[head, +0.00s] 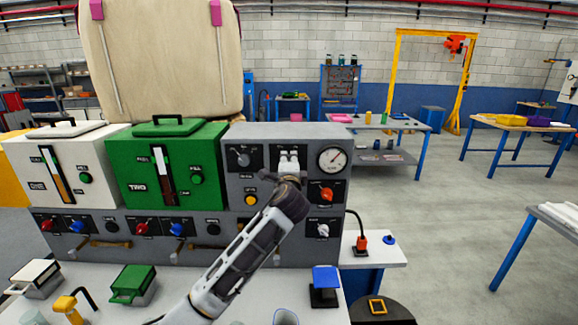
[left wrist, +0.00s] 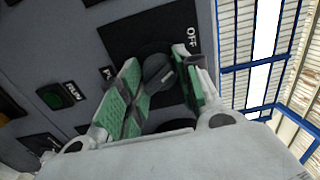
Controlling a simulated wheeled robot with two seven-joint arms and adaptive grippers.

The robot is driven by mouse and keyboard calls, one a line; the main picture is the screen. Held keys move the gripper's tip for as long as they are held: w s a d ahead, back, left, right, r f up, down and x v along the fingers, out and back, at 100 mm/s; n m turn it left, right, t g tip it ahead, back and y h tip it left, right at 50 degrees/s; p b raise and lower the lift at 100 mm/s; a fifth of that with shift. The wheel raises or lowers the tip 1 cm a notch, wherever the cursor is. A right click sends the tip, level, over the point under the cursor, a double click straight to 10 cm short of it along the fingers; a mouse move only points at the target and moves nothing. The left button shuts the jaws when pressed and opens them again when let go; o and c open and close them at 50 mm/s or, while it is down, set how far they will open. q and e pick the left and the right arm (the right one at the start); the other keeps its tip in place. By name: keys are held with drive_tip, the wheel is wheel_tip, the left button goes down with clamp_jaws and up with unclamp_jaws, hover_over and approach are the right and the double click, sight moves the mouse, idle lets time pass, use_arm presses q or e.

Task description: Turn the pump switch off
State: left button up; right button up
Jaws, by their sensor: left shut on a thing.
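A dark rotary switch knob (left wrist: 158,72) on a black plate marked OFF shows in the left wrist view. A second label on the plate is mostly hidden by a finger. My left gripper (left wrist: 160,82) has its green-padded fingers on either side of this knob and is shut on it. In the head view my left gripper (head: 288,162) is at the upper part of the grey control panel (head: 262,138), between a black knob and the gauge. My arm and hand hide the gripped knob there. Which way it points is hard to tell. My right gripper is not in view.
Near the hand are a black knob (head: 243,158), a round gauge (head: 333,158), a red knob (head: 326,194) and a yellow button (head: 250,200). A green RUN button (left wrist: 60,96) is beside the switch. A green box (head: 185,145) stands left.

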use_arm(q)
drive_tip(key=shift+f, duration=0.1)
drive_tip(key=o, duration=1)
drive_tip(key=shift+o, duration=0.2)
drive_tip(key=shift+s, duration=0.2)
drive_tip(key=s, duration=1.1)
drive_tip(key=shift+s, duration=0.3)
